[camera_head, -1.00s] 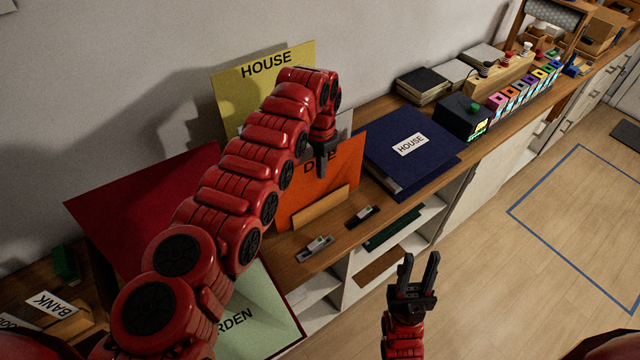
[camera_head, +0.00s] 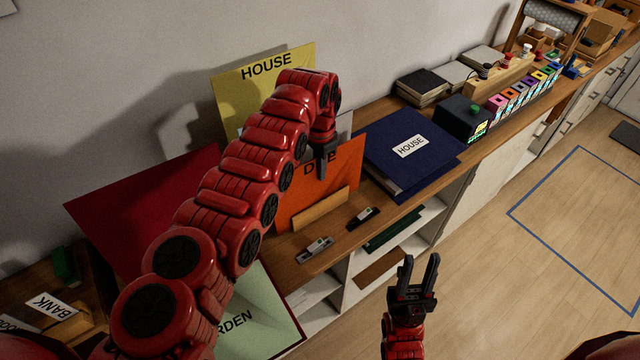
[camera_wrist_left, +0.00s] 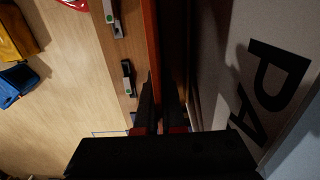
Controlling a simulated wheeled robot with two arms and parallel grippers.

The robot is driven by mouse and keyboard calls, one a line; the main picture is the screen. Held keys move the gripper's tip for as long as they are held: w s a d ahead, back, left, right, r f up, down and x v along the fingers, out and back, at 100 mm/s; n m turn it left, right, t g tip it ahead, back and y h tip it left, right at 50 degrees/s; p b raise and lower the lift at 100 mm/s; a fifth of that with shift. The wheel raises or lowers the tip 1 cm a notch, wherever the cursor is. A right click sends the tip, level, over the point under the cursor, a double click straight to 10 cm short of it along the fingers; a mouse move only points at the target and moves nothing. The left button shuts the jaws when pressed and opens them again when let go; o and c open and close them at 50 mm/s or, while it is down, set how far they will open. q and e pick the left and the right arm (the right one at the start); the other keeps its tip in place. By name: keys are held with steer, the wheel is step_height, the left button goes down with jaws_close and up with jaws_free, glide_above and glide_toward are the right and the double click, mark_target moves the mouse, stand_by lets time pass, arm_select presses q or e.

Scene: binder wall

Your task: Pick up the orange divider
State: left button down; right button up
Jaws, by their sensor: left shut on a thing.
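The orange divider (camera_head: 345,174) stands upright on the wooden counter, behind a low wooden strip, with dark lettering partly hidden by my left arm. My left gripper (camera_head: 321,168) reaches down over its top edge and is shut on it. In the left wrist view the orange divider (camera_wrist_left: 151,45) shows edge-on, running down between the fingers of my left gripper (camera_wrist_left: 160,105). My right gripper (camera_head: 416,272) is apart from it, over the floor in front of the shelf, with its fingers spread and nothing between them.
A yellow HOUSE divider (camera_head: 240,85) stands behind, against the wall. A dark blue HOUSE binder (camera_head: 425,165) lies to the right. A red panel (camera_head: 150,205) and a pale green GARDEN sheet (camera_head: 265,300) are at the left. Two small clips lie on the counter's front edge.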

arm_select(q)
steer(key=shift+r, duration=0.1)
step_height(320, 180, up, 4)
steer(key=shift+w+r+b, duration=0.1)
steer(key=shift+b, duration=0.65)
step_height(320, 180, up, 5)
steer(key=shift+d+f+b, duration=0.1)
steer(key=shift+f+b, duration=0.1)
steer(key=shift+b, duration=0.1)
steer(key=shift+r, duration=0.75)
steer(key=c, duration=1.6)
jaws_free()
